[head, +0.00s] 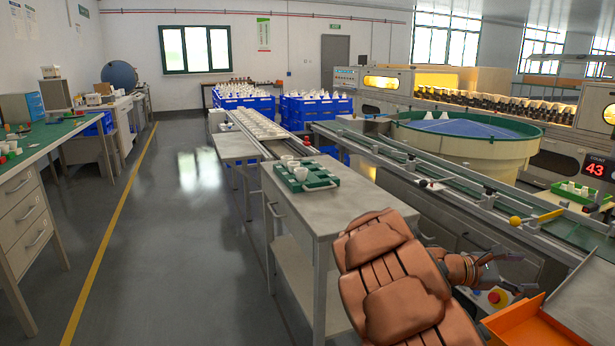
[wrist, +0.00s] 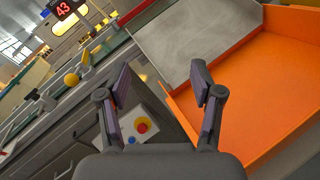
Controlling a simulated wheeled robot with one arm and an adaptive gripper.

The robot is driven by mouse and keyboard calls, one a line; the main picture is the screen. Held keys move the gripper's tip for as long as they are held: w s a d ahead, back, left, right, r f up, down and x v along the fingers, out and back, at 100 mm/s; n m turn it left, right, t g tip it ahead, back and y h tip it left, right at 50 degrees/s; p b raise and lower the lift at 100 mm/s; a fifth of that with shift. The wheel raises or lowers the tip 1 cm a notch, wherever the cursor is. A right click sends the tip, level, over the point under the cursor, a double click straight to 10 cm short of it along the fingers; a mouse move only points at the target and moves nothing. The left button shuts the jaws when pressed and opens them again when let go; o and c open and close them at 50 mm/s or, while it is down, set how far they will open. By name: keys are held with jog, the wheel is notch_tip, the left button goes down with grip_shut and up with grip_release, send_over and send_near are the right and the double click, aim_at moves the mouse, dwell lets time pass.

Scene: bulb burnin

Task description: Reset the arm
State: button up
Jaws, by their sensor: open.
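My arm, with its brown padded cover, reaches forward at the lower right of the head view. My gripper (head: 512,272) is at its end, near the front of the machine line. In the wrist view my gripper (wrist: 160,85) has its two fingers spread wide with nothing between them. An orange bin (wrist: 250,95) lies beyond and right of the fingers, and it also shows in the head view (head: 525,325). A control box with a red button (wrist: 141,126) sits behind and below the fingers. I see no contact between the fingers and anything.
A grey metal chute (head: 590,300) adjoins the orange bin. A steel cart (head: 330,205) carries a green tray (head: 318,184) with white cups. A conveyor rail with a yellow ball (head: 515,221) runs close behind the gripper. The aisle floor (head: 170,250) on the left is clear.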

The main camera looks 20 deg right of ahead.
jog(key=s+a+r+m+y+p, duration=0.3)
jog(key=s+a+r+p, duration=0.2)
jog(key=a, duration=0.2)
jog(key=s+a+r+m+y+p, duration=0.3)
jog(key=s+a+r+m+p, duration=0.15)
jog(key=a, duration=0.25)
jog(key=s+a+r+t+y+p, duration=0.1)
jog(key=a+p, duration=0.4)
jog(key=a, duration=0.6)
jog(key=s+a+r+m+t+y+p, duration=0.1)
jog(key=s+a+r+y+p, duration=0.3)
jog(key=a, duration=0.6)
jog(key=s+a+r+t+y+p, duration=0.1)
jog(key=s+a+r+y+p, duration=0.2)
jog(key=a, duration=0.8)
jog(key=r+y+p, duration=0.1)
jog(key=y+p, duration=0.1)
jog(key=p, duration=0.1)
jog(key=shift+s+a+r+t+p, duration=0.2)
jog(key=shift+a+r+t+p, duration=0.1)
jog(key=shift+t, duration=0.1)
